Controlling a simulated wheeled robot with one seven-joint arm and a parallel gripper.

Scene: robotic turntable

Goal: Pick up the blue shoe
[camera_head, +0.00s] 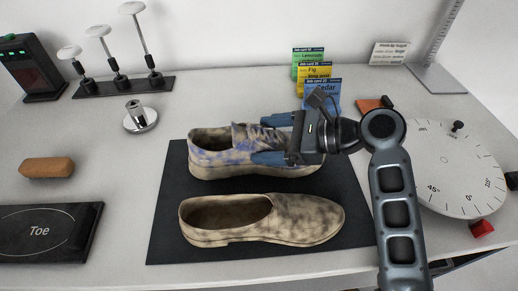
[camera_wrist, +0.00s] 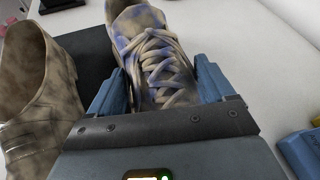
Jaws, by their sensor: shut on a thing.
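The blue shoe (camera_head: 212,158) is a beige lace-up with blue patches, at the back of the dark mat (camera_head: 165,215). My gripper (camera_head: 272,138) reaches over it from the right, shut on it with one blue finger on each side. In the wrist view the shoe (camera_wrist: 150,50) lies between the two fingers (camera_wrist: 163,90), laces up, its heel end pointing away. The front part of the shoe is partly hidden by my gripper in the head view. I cannot tell whether its sole is clear of the mat.
A beige mottled slip-on shoe (camera_head: 295,222) lies on the mat in front, close beside it. A white dial turntable (camera_head: 440,180) stands at right. Job cards (camera_head: 315,70) stand behind. A brown block (camera_head: 47,167) and a Toe plate (camera_head: 85,240) lie at left.

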